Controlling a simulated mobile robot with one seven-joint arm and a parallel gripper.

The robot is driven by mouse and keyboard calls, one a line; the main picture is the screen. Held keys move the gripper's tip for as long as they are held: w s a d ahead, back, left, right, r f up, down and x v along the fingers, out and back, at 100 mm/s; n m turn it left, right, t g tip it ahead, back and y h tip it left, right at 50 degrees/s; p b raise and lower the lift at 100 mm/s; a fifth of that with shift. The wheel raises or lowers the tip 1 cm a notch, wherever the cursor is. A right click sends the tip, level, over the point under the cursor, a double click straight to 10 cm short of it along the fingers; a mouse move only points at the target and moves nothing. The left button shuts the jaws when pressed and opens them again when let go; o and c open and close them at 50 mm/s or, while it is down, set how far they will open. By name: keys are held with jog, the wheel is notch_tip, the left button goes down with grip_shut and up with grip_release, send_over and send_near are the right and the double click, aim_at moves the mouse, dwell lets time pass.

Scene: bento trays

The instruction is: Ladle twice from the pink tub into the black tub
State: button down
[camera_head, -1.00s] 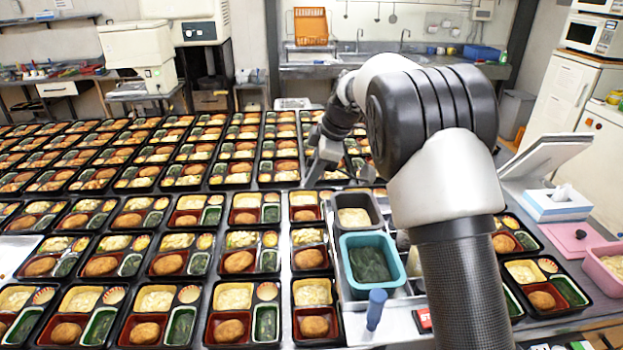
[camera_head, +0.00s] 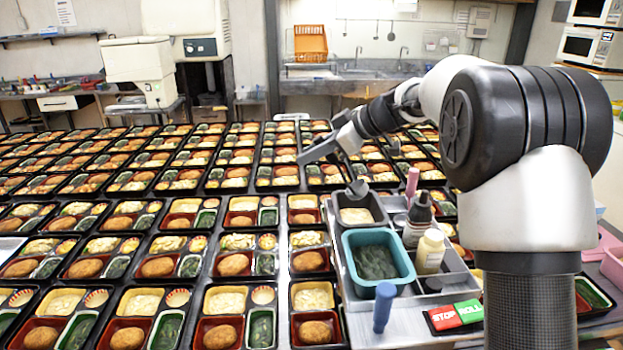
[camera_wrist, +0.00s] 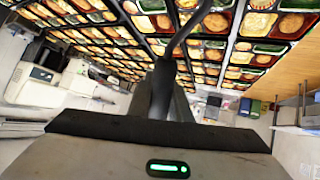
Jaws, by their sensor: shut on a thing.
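The black tub (camera_head: 364,226) is a small dark square tub with pale creamy food in it, at the back of the grey tray. My gripper (camera_head: 338,158) is above and left of it, shut on the ladle. The ladle (camera_head: 357,188) hangs down, its lower end over the black tub's back rim in the picture; I cannot tell whether it touches or holds food. In the wrist view, the ladle's dark handle (camera_wrist: 190,30) runs up from the jaws. The pink tub (camera_head: 612,268) is at the right edge, cut off by the frame and partly hidden by my arm.
A teal tub (camera_head: 350,238) with dark green food stands in front of the black tub. A cream bottle (camera_head: 430,252), a dark-capped bottle (camera_head: 418,222) and a blue cylinder (camera_head: 384,306) are close by. STOP and ROLL buttons (camera_head: 455,315) lie in front. Filled bento trays cover the left.

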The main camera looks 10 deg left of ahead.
aim_at(318, 137)
notch_tip(318, 137, up, 4)
jog(key=m+t+y+b, duration=0.4)
jog(key=t+y+b, duration=0.1)
jog(key=b, duration=1)
jog(key=shift+r+m+t+b, duration=0.15)
jog(key=shift+m+t+b, duration=0.15)
jog(key=shift+t, duration=0.1)
